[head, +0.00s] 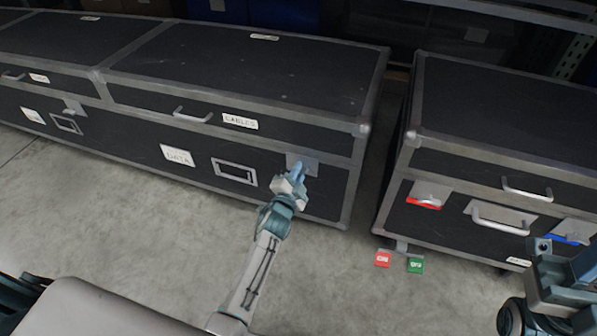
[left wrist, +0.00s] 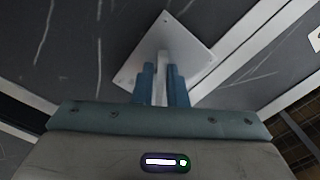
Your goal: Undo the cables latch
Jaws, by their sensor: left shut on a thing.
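The cables case (head: 245,80) is a black case with grey metal edges; its lid carries a white CABLES label (head: 240,121). Its latch (head: 312,165) is a pale metal plate on the front near the right corner. In the left wrist view the latch plate (left wrist: 190,47) looks like a tilted pale diamond with a narrow light lever. My left gripper (head: 299,170) is at this latch, its blue fingers (left wrist: 162,80) shut on the lever and hiding part of it. My right gripper (head: 560,262) is at the lower right, apart from this case; its jaw opening is unclear.
Another black case (head: 500,110) stands to the right, with a red-marked latch (head: 427,197), a blue-marked latch (head: 568,236) and a handle (head: 500,217). A red tag (head: 383,259) and a green tag (head: 415,265) are below it. Grey floor (head: 130,220) is clear in front.

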